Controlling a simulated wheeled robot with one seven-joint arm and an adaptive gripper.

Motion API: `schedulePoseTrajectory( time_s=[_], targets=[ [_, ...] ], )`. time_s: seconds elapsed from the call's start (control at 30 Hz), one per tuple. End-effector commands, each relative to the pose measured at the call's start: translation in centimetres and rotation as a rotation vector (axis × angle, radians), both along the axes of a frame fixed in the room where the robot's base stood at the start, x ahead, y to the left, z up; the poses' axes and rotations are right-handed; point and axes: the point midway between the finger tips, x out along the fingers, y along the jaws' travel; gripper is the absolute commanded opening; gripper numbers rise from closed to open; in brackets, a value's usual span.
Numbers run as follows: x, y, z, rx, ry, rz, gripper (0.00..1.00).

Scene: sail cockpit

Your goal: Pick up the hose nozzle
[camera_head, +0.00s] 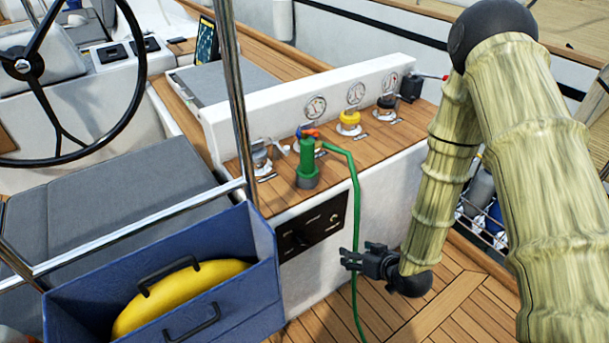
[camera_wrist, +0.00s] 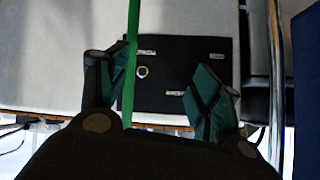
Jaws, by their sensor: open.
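The hose nozzle (camera_head: 307,163) is green with a grey lower end and stands upright on the wooden top of the console. A green hose (camera_head: 355,215) leaves near its top, bends over the console edge and hangs down to the deck. My gripper (camera_head: 346,261) is open and empty, low in front of the console side, below and to the right of the nozzle. In the wrist view, the hose (camera_wrist: 131,60) passes upright across the view at my gripper (camera_wrist: 160,85), nearer the left finger. I cannot tell whether it touches. The nozzle is not visible there.
The console top (camera_head: 285,190) also holds a yellow-topped fitting (camera_head: 348,118) and other fittings, with gauges behind. A steel post (camera_head: 236,100) rises left of the nozzle. A blue box (camera_head: 240,295) holding a yellow object stands at front left. A black panel (camera_wrist: 175,70) faces my gripper.

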Motion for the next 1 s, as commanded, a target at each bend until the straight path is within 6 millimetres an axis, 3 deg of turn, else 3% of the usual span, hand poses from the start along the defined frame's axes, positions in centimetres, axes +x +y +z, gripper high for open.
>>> schedulePoseTrajectory(
  time_s=[0.03, 0.1, 0.2, 0.4, 0.57, 1.0],
  targets=[
    [3.3, 1.2, 1.6, 0.038, -0.110, 0.042, 0.65],
    [6.5, 2.7, 5.0, 0.088, -0.244, 0.104, 0.65],
    [9.7, 4.6, 9.8, 0.152, -0.406, 0.185, 0.65],
    [12.2, 6.7, 16.1, 0.230, -0.599, 0.296, 0.65],
    [12.8, 7.4, 17.8, 0.250, -0.644, 0.324, 0.65],
    [16.3, 10.9, 17.9, 0.249, -0.643, 0.324, 0.65]
  ],
)
